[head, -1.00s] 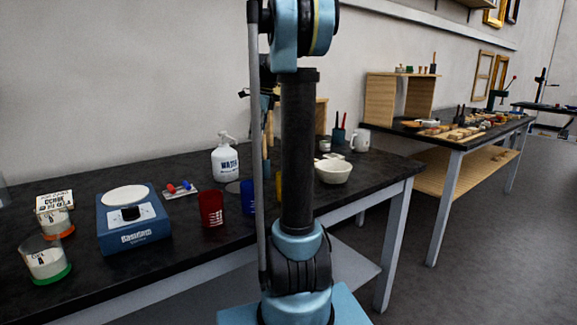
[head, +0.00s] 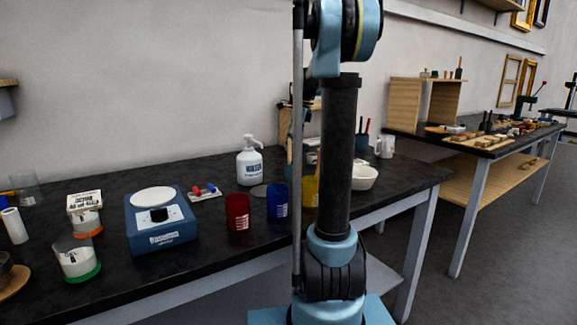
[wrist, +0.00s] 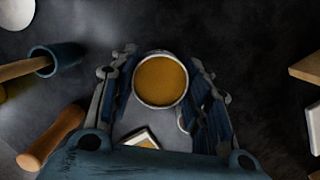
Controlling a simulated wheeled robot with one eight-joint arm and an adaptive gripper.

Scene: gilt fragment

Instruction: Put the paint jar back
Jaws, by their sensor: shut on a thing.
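In the wrist view my gripper (wrist: 160,68) is shut on a round paint jar (wrist: 160,80), its fingers on either side. The jar is seen from above, with a pale rim and ochre paint inside. It looks upright, over a dark surface; I cannot tell its height above it. In the head view my arm hides most of the gripper, and I cannot make out the held jar there.
The dark bench (head: 225,262) holds a blue scale (head: 160,222), a red cup (head: 237,212), a blue cup (head: 278,202), a white pump bottle (head: 250,165) and a white bowl (head: 364,178). The wrist view shows a dark blue pot (wrist: 66,56) and a wooden handle (wrist: 50,140) at left.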

